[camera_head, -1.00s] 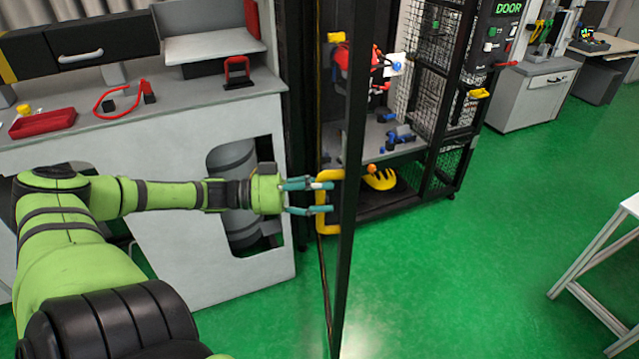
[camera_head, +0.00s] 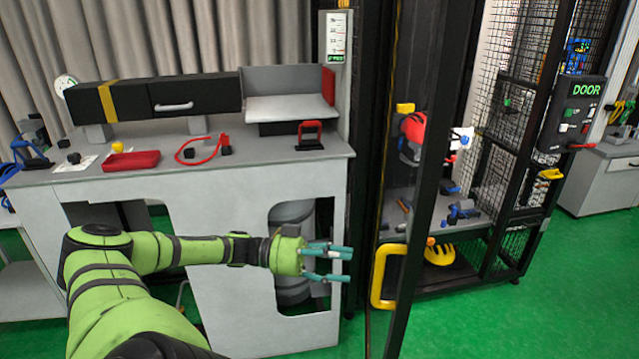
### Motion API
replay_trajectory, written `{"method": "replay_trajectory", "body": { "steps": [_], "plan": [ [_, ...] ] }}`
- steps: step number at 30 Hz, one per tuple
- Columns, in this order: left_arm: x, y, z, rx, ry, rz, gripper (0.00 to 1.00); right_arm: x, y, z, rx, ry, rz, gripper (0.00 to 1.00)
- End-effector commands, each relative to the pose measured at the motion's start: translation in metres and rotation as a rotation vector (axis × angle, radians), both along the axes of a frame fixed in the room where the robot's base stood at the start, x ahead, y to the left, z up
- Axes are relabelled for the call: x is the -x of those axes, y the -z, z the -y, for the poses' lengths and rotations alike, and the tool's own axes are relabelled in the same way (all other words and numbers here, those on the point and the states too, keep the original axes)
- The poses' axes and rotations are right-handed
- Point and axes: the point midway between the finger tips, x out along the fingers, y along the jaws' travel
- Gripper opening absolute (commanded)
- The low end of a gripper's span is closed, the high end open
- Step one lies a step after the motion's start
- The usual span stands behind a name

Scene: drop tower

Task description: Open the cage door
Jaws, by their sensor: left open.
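The cage door (camera_head: 418,200) stands swung out toward me. I see it nearly edge-on as a tall dark frame, with the cage interior showing to its right. Its yellow handle (camera_head: 377,289) is a C-shaped bar low on the door. My left gripper (camera_head: 345,265) is open and empty, with its teal fingers pointing right. In the picture the fingertips are just left of the handle, with a gap between them. My right gripper is out of view.
Inside the cage are a red device (camera_head: 414,127), blue parts (camera_head: 462,209) and a yellow piece (camera_head: 440,254). A DOOR control panel (camera_head: 572,112) hangs on the cage's right. A grey workbench (camera_head: 225,180) fills the left. Green floor (camera_head: 575,300) is clear at right.

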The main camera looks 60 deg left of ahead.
Motion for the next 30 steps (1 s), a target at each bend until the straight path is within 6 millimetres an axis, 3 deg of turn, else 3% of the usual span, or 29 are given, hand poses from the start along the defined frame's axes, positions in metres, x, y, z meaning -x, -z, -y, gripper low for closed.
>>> {"method": "replay_trajectory", "body": {
  "steps": [3, 9, 30],
  "plan": [
    [0.015, 0.0, -0.015, -0.001, -0.004, -0.001, 0.54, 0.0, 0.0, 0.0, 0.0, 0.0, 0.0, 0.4],
    [0.027, 0.0, -0.027, -0.001, -0.001, -0.001, 0.54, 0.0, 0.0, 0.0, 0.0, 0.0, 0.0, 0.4],
    [0.028, 0.003, -0.031, -0.004, -0.017, -0.002, 0.54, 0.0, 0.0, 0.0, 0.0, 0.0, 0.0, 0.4]
  ]
}}
